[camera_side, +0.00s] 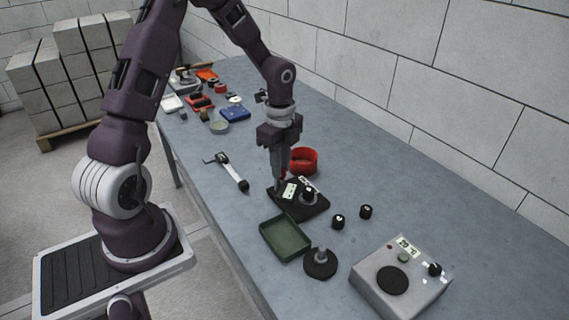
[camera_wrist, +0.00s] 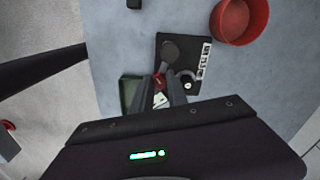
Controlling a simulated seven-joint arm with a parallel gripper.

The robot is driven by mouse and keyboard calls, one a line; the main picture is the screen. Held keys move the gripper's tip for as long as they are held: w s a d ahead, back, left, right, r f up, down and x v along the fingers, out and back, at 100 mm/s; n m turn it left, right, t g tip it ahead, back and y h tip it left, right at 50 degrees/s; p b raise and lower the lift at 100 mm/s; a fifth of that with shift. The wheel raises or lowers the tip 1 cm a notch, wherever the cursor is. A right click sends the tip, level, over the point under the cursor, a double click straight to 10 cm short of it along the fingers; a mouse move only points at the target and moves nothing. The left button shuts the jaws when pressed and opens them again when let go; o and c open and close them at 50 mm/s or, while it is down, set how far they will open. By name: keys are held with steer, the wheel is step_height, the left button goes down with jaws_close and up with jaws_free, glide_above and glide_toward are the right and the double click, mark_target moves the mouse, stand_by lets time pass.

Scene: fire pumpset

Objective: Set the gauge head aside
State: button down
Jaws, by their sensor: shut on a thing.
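My gripper (camera_side: 281,178) points down over the dark base plate (camera_side: 313,210) and is shut on a small part with a pale face and a red bit, which looks like the gauge head (camera_side: 289,191). In the wrist view the fingers (camera_wrist: 168,92) close around this part (camera_wrist: 160,99), and they hide much of it. I cannot tell whether it touches the plate. The plate (camera_wrist: 168,62) also carries a pale label strip and a black knob (camera_side: 308,194). A green tray (camera_side: 285,238) lies just in front of the plate; its edge shows in the wrist view (camera_wrist: 131,93).
A red bowl (camera_side: 303,161) stands close behind the plate. Two black knobs (camera_side: 338,221) (camera_side: 366,211), a round black stand with a peg (camera_side: 320,264) and a grey dial box (camera_side: 400,280) lie to the right. A tool (camera_side: 228,172) lies left. The back right of the bench is clear.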

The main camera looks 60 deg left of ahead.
steer(key=m, duration=0.3)
steer(key=s+a+m, duration=0.1)
steer(key=m, duration=0.1)
steer(key=shift+s+a+m, duration=0.1)
steer(key=shift+s+m, duration=0.1)
steer(key=shift+m, duration=0.2)
stand_by(0.4)
steer(key=c, duration=1.3)
jaws_free()
steer(key=shift+s, duration=0.1)
step_height(320, 180, up, 7)
steer(key=shift+r, duration=0.1)
